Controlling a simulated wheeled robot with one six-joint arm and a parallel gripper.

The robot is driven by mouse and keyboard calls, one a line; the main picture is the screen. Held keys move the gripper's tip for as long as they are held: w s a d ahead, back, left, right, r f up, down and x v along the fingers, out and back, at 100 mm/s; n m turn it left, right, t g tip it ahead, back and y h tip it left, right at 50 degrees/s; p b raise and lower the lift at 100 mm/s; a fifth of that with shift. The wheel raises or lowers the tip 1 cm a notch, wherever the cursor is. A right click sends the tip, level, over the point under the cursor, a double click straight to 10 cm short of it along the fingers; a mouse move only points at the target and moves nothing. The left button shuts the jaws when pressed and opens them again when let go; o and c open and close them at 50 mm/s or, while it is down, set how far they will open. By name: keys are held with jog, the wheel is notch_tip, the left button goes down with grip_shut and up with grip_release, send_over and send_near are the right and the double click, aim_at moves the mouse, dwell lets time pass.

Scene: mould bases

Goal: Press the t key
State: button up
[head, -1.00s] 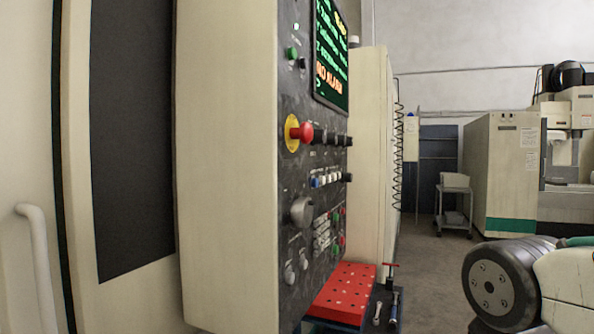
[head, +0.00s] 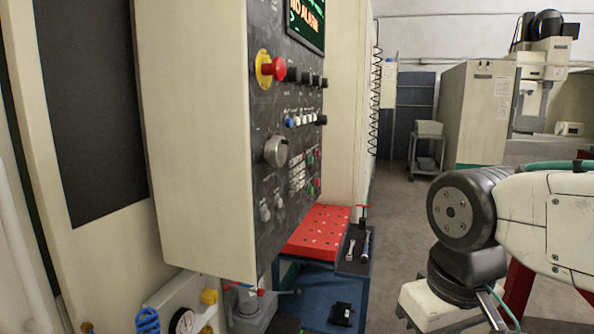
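The machine's control panel (head: 264,183) shows at a steep angle in the head view, on the side of a cream cabinet. It carries a screen (head: 306,20), a red emergency button (head: 273,68) on a yellow plate, a large grey knob (head: 276,151) and several small keys (head: 297,172). Their letters are too small and slanted to read, so I cannot tell which is the t key. My arm (head: 462,212) is at the right, well apart from the panel. My gripper is not in view.
A red perforated plate (head: 317,231) and hand tools (head: 351,250) lie on a blue stand below the panel. A pressure gauge (head: 182,322) and blue coiled hose (head: 148,321) are at the bottom left. A grey cart (head: 426,150) stands further back. Grey floor between is clear.

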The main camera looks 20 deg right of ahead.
grip_shut()
dwell(1.4)
